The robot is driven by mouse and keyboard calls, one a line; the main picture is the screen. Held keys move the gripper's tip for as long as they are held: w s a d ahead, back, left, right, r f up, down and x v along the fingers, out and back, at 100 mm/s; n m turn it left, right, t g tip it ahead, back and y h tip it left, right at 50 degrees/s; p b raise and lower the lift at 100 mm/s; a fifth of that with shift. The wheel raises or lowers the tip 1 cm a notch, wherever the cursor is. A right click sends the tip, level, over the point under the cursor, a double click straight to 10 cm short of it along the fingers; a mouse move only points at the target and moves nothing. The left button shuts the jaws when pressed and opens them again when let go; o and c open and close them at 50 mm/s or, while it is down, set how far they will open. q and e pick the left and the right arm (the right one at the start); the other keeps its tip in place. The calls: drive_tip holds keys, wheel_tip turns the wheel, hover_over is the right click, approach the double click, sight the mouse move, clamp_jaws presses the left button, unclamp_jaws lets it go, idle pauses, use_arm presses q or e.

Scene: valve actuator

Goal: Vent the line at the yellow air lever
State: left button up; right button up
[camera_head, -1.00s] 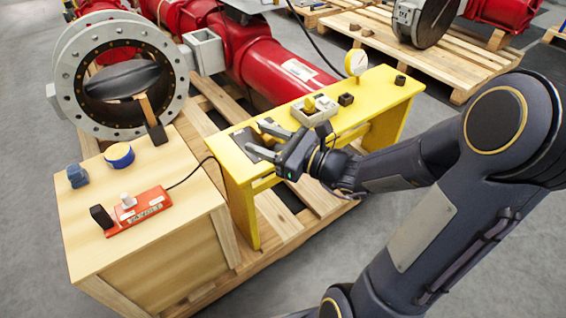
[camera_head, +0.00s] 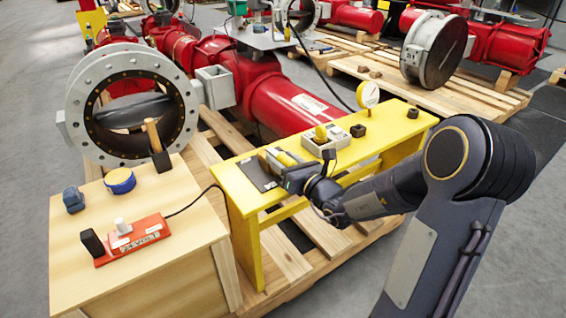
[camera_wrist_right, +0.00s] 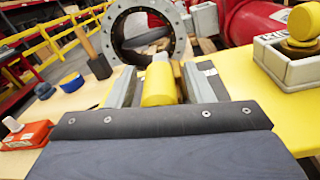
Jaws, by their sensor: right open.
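The yellow air lever (camera_wrist_right: 160,80) shows in the right wrist view as a rounded yellow handle. It lies between the two fingers of my right gripper (camera_wrist_right: 161,82), which is open around it. I cannot tell whether either finger touches it. In the head view the lever (camera_head: 286,158) is small and partly hidden by my right gripper (camera_head: 272,158), which is low over the dark plate (camera_head: 254,176) on the yellow bench (camera_head: 232,187). My left gripper is not in view.
A grey box (camera_head: 325,146) with a yellow knob stands right of the gripper, with a dial gauge (camera_head: 368,95) behind. A wooden crate (camera_head: 190,235) at left holds a red switch box (camera_head: 132,240), a hammer (camera_head: 157,150) and blue items. A large flanged valve (camera_head: 75,110) stands behind.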

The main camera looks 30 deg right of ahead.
drive_tip(key=shift+w, duration=0.15)
clamp_jaws()
